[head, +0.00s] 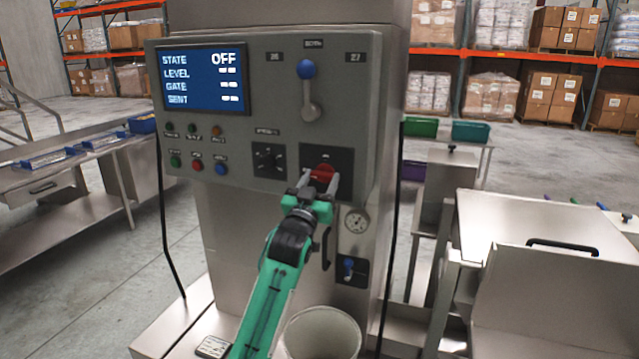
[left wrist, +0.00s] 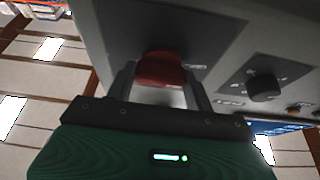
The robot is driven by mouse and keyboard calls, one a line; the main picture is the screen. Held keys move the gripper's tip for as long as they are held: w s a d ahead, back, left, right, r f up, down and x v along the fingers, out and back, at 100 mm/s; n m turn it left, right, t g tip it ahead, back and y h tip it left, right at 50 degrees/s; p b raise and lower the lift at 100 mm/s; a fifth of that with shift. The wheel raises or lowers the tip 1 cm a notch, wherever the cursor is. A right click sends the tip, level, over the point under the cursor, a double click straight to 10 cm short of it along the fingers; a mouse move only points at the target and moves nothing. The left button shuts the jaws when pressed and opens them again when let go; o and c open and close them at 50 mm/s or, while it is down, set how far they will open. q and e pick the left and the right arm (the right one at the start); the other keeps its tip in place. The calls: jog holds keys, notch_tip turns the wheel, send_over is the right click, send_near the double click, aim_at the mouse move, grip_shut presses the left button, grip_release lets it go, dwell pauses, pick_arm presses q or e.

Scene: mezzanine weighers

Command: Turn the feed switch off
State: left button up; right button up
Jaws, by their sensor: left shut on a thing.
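The feed switch is a red knob (head: 322,173) on a dark plate at the lower right of the grey control panel (head: 270,100). My left gripper (head: 308,185) reaches up to it and is shut on the knob. In the left wrist view the red knob (left wrist: 160,70) sits between the two fingers of my left gripper (left wrist: 162,85). The blue display (head: 203,80) reads STATE OFF, with dashes beside LEVEL, GATE and SENT. The knob's markings are too small or hidden to read. My right gripper is not in view.
A blue-knobbed lever (head: 306,85) is above the switch. A black selector (head: 268,160) sits to its left, with several small coloured buttons beyond. A gauge (head: 356,220) and a small blue tap (head: 349,267) are below right. A pale bucket (head: 322,318) stands beneath.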

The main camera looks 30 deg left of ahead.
pick_arm(q)
jog(key=shift+n, duration=0.3)
jog(key=o, duration=1)
